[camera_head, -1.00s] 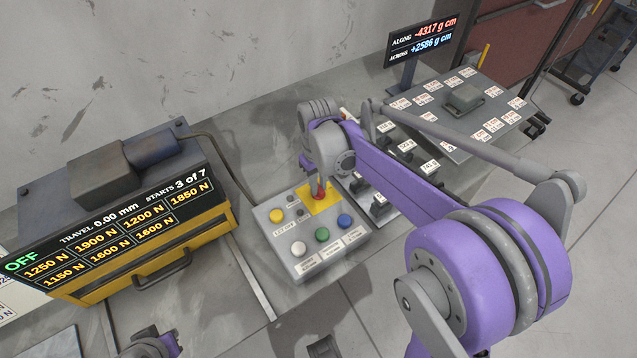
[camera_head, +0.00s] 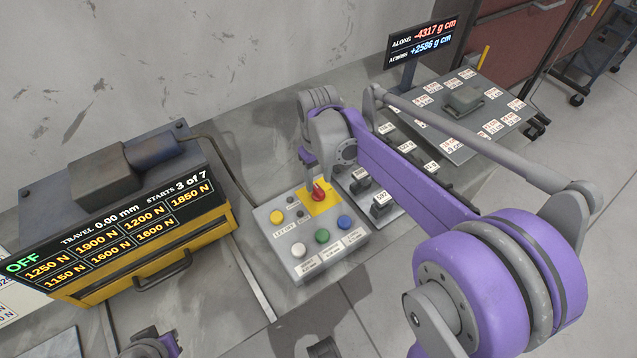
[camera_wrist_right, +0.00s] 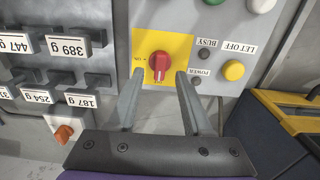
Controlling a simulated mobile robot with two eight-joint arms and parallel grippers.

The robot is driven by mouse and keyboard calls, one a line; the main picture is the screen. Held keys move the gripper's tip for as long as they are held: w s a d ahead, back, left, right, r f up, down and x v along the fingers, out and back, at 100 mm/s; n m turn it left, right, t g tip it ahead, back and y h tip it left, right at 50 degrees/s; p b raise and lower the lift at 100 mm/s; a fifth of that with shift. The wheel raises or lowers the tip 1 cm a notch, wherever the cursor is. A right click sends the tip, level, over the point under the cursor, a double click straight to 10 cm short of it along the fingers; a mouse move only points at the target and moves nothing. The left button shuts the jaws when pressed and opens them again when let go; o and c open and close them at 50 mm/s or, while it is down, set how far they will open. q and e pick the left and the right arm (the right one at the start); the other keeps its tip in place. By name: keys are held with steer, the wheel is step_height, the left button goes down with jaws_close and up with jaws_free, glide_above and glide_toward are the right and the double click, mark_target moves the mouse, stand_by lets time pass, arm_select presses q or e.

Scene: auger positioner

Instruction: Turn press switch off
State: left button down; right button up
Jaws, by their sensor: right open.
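The press switch is a red rotary knob (camera_head: 318,191) on a yellow plate (camera_head: 325,205) at the back of a grey control box (camera_head: 290,255). The knob also shows in the right wrist view (camera_wrist_right: 160,62), with a pale mark on its lower part. My right gripper (camera_head: 314,172) is above and just behind the knob in the head view. In the wrist view its two fingers (camera_wrist_right: 161,78) are open, one to each side below the knob, with nothing between them. Part of my left arm's end (camera_head: 150,345) shows at the bottom edge; its fingers cannot be made out.
The press display (camera_head: 120,225) reads OFF, travel 0.00 mm, starts 3 of 7. Yellow, white, green and blue buttons (camera_head: 322,236) sit on the box near the knob. A moment display (camera_head: 423,42) stands behind.

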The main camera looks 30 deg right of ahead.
mark_target(318, 189)
step_height(318, 189, up, 8)
steer(key=shift+p, duration=0.3)
steer(key=shift+f, duration=0.15)
steer(key=s+a+f+t+p, duration=0.1)
steer(key=s+a+f, duration=0.1)
steer(key=s, duration=0.3)
steer(key=s+a+f+t+p, duration=0.1)
steer(key=s+a+t, duration=0.1)
steer(key=s, duration=0.3)
steer(key=s+a+f+m+t+p, duration=0.1)
steer(key=s+a+f+t, duration=0.1)
steer(key=s, duration=0.3)
steer(key=shift+s+a+f+p, duration=0.3)
steer(key=shift+s+a+p, duration=0.05)
steer(key=shift+s+a, duration=0.1)
